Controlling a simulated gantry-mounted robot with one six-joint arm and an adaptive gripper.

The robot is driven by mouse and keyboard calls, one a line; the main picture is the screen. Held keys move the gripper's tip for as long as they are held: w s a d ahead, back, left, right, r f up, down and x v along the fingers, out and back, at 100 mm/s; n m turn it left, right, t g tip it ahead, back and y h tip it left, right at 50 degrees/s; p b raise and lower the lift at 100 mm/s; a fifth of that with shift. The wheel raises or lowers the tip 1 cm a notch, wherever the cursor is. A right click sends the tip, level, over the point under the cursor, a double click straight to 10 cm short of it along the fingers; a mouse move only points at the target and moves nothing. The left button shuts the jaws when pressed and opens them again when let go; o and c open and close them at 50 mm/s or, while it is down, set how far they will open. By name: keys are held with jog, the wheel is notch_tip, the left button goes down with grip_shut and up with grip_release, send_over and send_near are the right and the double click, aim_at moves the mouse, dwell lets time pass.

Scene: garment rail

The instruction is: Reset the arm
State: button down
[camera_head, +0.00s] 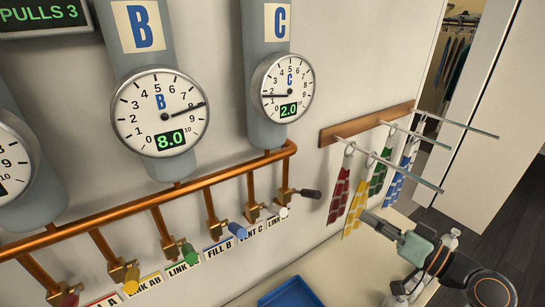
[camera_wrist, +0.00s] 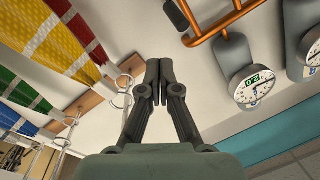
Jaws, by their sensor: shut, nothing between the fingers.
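My gripper (camera_head: 372,219) is at the right in the camera_head view, below the hanging patterned strips and in front of the wall. In the camera_wrist view its two fingers (camera_wrist: 158,70) meet at the tips, shut and empty. My arm reaches in from the lower right. The yellow strip (camera_head: 355,209) hangs close to the fingertips in the camera_head view; I cannot tell whether they touch. Red (camera_head: 339,195), green (camera_head: 379,172) and blue (camera_head: 396,183) strips hang beside it from rings on metal rods.
A wooden rail (camera_head: 350,129) bears the projecting rods. At left, a copper pipe (camera_head: 150,205) carries several coloured valve handles under gauge B (camera_head: 160,111), reading 8.0, and gauge C (camera_head: 283,88), reading 2.0. A blue tray (camera_head: 291,294) lies below. A sign (camera_head: 42,14) reads PULLS 3.

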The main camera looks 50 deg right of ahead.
jog(key=w+a+f+n+g+y, duration=0.2)
jog(key=w+a+f+n, duration=0.15)
jog(key=w+a, duration=0.75)
jog(key=w+a+f+n+g+y, duration=0.2)
jog(key=w+a+f, duration=0.45)
jog(key=a, duration=0.85)
jog(key=s+a+n+g, duration=0.15)
jog(key=a+n, duration=0.25)
jog(key=a, duration=1.8)
notch_tip(320, 180, up, 22)
jog(key=p, duration=2.1)
jog(key=shift+s+d+m+h, duration=0.3)
jog(key=shift+d+m, duration=0.05)
jog(key=shift+t, duration=0.25)
